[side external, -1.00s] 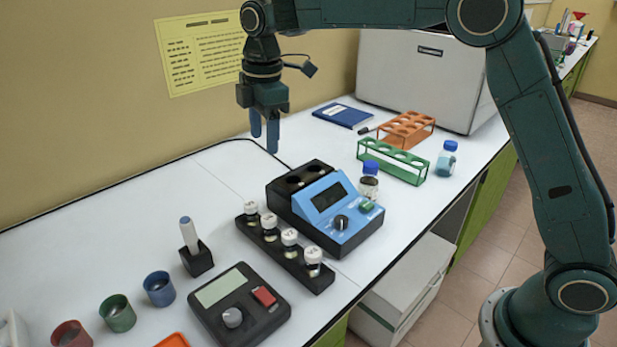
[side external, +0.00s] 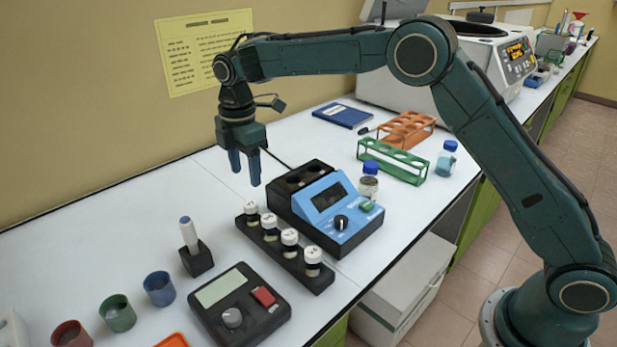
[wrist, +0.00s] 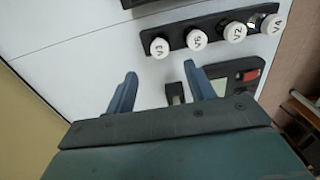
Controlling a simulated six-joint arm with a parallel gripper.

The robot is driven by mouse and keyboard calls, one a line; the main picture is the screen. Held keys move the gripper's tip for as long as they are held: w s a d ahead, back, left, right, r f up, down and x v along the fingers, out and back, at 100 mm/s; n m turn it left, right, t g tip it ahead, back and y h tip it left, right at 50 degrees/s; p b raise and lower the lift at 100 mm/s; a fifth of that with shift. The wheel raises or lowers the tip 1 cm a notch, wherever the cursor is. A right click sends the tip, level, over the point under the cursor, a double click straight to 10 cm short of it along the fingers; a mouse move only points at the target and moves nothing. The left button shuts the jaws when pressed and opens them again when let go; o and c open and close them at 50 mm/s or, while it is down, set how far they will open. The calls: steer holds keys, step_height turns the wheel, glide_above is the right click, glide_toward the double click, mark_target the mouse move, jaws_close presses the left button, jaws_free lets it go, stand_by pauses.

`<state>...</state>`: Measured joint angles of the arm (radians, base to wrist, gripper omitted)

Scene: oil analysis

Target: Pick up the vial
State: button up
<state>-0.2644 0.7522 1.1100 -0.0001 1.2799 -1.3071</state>
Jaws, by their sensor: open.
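Several small dark vials with white caps stand upright in a black rack (side external: 277,256) on the white bench. In the wrist view the caps carry labels: V3 (wrist: 159,47), one that looks like V5 (wrist: 195,39), V2 (wrist: 234,31) and V4 (wrist: 273,23). In the side view the farthest vial (side external: 251,209) is at the rack's left end and the nearest vial (side external: 313,258) at its right end. My gripper (side external: 246,171) is open and empty, pointing down above the bench, behind the rack's far end. In the wrist view its fingers (wrist: 160,75) are apart, short of the rack.
A blue and black instrument (side external: 335,208) stands right beside the rack. A black device with a red button (side external: 240,306) and a pen stand (side external: 197,260) are in front. Green (side external: 393,160) and orange (side external: 407,128) racks stand farther back.

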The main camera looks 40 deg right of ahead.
mark_target(250, 204)
steer(key=shift+f, duration=2.7)
steer(key=shift+d+f, duration=0.1)
steer(key=shift+f, duration=2.5)
steer(key=c, duration=1.1)
steer(key=shift+o, duration=0.2)
steer(key=shift+r, duration=0.15)
step_height(250, 204, up, 20)
